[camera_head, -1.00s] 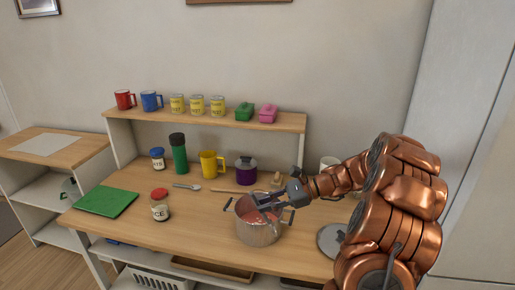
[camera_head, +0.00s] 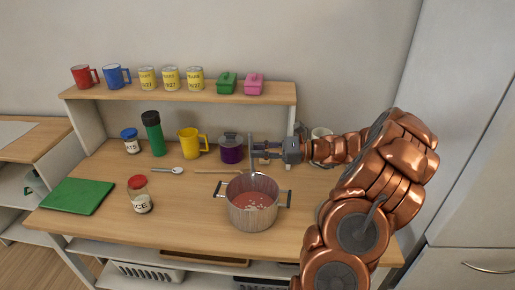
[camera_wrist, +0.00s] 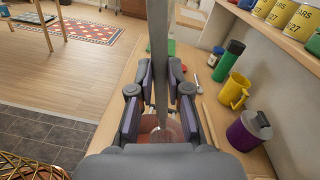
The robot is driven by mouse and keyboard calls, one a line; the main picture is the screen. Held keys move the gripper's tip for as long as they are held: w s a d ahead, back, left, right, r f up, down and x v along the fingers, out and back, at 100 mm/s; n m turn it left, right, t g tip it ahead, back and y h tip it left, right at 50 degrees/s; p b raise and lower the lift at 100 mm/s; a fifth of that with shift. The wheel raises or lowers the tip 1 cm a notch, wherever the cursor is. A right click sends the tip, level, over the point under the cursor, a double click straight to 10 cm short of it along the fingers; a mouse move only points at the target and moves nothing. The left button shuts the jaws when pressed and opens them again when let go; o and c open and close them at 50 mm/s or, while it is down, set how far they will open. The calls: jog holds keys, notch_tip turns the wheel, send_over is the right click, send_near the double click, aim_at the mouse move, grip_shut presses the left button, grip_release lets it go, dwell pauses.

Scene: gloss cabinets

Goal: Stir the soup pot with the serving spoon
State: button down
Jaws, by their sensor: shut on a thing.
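The soup pot (camera_head: 252,213) is steel with dark side handles and holds red soup with pale bits. It stands on the wooden table. My gripper (camera_head: 258,150) is above and behind the pot and is shut on the serving spoon (camera_head: 252,157), a grey spoon held upright. Its lower end reaches down to the pot's far rim; whether it touches the soup I cannot tell. In the wrist view the spoon's handle (camera_wrist: 158,50) stands between the fingers, with red soup (camera_wrist: 165,136) below, partly hidden by my gripper.
A smaller spoon (camera_head: 168,170) and a wooden stick (camera_head: 215,172) lie behind the pot. A shelf (camera_head: 180,92) of mugs and cans runs behind.

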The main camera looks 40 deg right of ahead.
notch_tip(320, 180, down, 13)
jog(key=b, duration=0.7)
dwell(3.0)
jog(key=shift+r, duration=0.1)
